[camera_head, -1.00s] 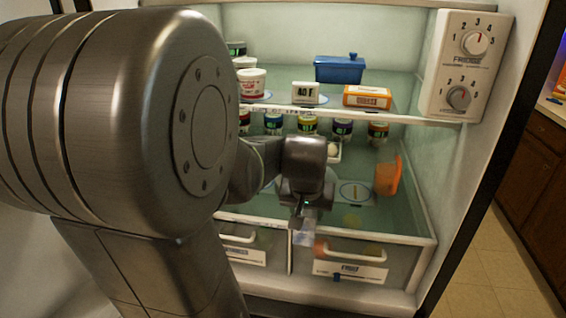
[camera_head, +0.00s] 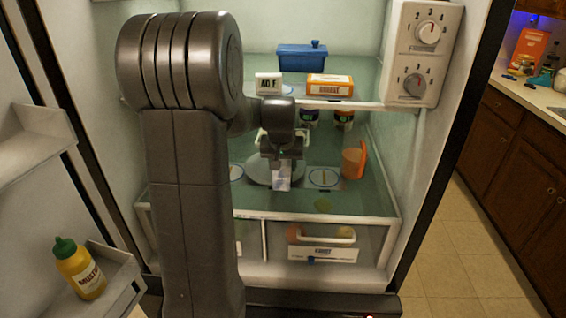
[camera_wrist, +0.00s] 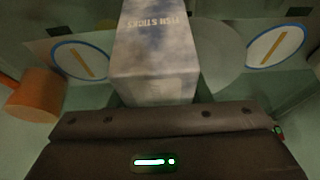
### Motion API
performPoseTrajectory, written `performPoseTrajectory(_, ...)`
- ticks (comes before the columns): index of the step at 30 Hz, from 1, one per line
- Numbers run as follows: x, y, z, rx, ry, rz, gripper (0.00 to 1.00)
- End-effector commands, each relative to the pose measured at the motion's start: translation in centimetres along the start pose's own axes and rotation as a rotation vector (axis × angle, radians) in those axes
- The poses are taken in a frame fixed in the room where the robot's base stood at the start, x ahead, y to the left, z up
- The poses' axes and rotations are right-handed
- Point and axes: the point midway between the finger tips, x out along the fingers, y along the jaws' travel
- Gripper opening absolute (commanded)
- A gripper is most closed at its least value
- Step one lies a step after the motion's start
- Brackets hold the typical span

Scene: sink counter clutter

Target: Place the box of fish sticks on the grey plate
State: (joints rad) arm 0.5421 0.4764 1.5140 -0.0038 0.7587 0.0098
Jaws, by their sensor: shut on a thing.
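The fish sticks box (camera_wrist: 155,52), pale blue and white with its name on it, is held upright in my gripper (camera_wrist: 155,98) in the wrist view. In the head view my gripper (camera_head: 281,158) is inside the fridge, shut on the small pale box (camera_head: 282,180). The grey plate (camera_head: 257,172) is a round disc on the lower glass shelf, partly hidden behind the box and gripper. It also shows behind the box in the wrist view (camera_wrist: 219,58). The box overlaps the plate in the picture; I cannot tell whether they touch.
Blue-ringed mats (camera_head: 323,178) lie on either side of the plate. The upper shelf holds a blue container (camera_head: 302,57) and an orange box (camera_head: 330,85) above my gripper. A mustard bottle (camera_head: 79,268) is in the door.

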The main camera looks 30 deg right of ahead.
Motion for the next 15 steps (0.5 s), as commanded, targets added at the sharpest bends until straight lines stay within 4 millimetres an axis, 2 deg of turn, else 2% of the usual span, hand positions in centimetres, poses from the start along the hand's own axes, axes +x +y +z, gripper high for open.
performPoseTrajectory(1,0.08,0.01,-0.58,0.000,0.001,0.000,0.07)
performPoseTrajectory(14,0.97,0.01,-0.10,0.000,0.001,0.000,0.07)
performPoseTrajectory(15,1.05,0.00,-0.04,0.000,0.000,0.000,0.45)
